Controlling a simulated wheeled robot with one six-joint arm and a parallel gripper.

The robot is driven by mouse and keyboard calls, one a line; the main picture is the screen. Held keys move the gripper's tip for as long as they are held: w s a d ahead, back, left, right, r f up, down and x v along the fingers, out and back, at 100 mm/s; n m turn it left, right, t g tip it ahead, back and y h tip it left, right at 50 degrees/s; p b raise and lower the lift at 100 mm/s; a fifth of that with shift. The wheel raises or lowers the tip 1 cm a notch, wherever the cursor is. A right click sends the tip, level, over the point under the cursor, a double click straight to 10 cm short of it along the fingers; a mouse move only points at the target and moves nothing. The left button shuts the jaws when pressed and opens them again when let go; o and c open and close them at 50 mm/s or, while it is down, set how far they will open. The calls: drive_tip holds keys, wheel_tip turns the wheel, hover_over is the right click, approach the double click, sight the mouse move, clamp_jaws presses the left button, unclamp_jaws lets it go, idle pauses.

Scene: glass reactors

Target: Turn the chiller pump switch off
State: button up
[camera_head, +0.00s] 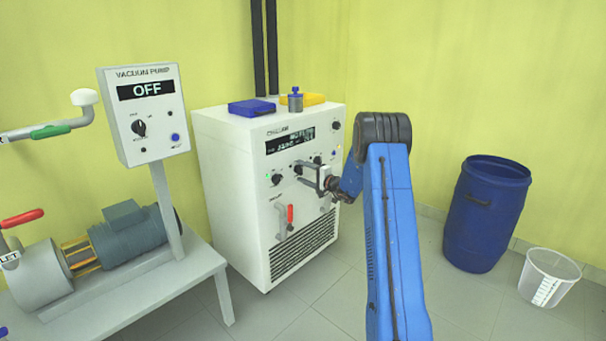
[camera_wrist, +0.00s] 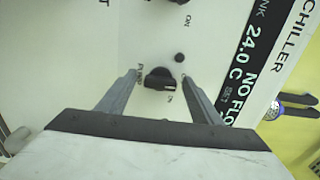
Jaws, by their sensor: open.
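The chiller (camera_head: 228,185) is a white cabinet with a dark display (camera_head: 291,141) and several black knobs on its front. My gripper (camera_head: 305,173) is at the front panel, beneath the display. In the wrist view, my open gripper (camera_wrist: 159,82) has one finger on either side of a small black knob (camera_wrist: 160,78), with gaps on both sides. Another knob (camera_wrist: 176,1), marked ON, is cut off at the top edge. The chiller display (camera_wrist: 245,70) shows 24.0 C and NO FLO.
A red-handled valve (camera_head: 290,214) protrudes below the knobs. The vacuum pump box (camera_head: 147,115) reads OFF and stands left on a grey bench (camera_head: 190,275). A blue drum (camera_head: 487,215) and a white bucket (camera_head: 549,278) stand right. The floor before the chiller is clear.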

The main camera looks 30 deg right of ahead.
drive_tip(key=v, duration=1.7)
drive_tip(key=shift+s, duration=0.15)
drive_tip(key=shift+d, duration=0.1)
